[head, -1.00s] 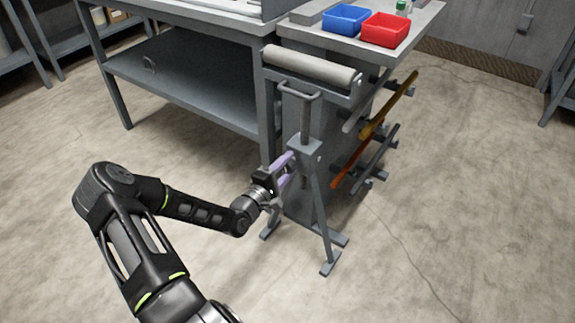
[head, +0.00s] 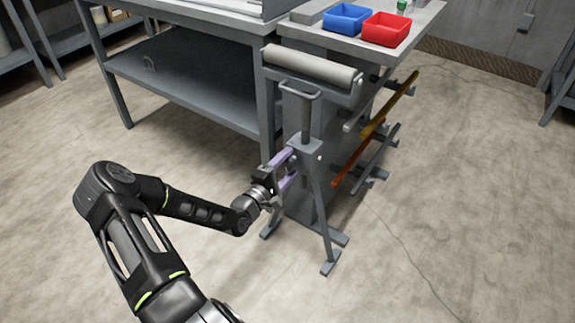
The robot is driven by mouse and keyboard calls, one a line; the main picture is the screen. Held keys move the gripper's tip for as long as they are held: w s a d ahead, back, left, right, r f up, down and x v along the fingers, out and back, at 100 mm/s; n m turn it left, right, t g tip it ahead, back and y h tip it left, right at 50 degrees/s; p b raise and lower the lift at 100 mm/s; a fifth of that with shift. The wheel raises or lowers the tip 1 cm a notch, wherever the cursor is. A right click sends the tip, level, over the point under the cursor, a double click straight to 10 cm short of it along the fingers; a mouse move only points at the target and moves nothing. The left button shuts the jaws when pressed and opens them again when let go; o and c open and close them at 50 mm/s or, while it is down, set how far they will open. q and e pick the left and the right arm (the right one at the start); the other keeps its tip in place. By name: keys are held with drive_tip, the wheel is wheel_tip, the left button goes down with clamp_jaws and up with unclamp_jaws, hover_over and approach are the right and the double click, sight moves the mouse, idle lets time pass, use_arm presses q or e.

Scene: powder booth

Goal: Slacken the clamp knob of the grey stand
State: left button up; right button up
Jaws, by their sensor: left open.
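The grey stand (head: 306,123) is upright beside the bench, with a pale roller (head: 312,66) on top, a post with a loop handle, a clamp collar (head: 303,147) and splayed legs. My left gripper (head: 291,167) is at the collar's left side, its two purple fingers parted, one above the other. The fingertips are at or very near the collar; I cannot tell whether they touch it. The clamp knob is not clearly visible; the fingers and collar may hide it. My right gripper is not in view.
A workbench (head: 190,80) with a lower shelf stands behind at left. A grey cabinet top (head: 345,42) holds a blue bin (head: 343,19) and a red bin (head: 386,30). Bars on a side rack, one orange and yellow (head: 372,130), stick out right of the stand. The floor in front is clear.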

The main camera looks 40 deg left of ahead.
use_arm(q)
drive_tip(key=shift+s, duration=0.1)
drive_tip(key=s+p, duration=0.1)
drive_tip(key=s, duration=0.6)
drive_tip(key=shift+s, duration=0.35)
drive_tip(key=shift+d, duration=0.1)
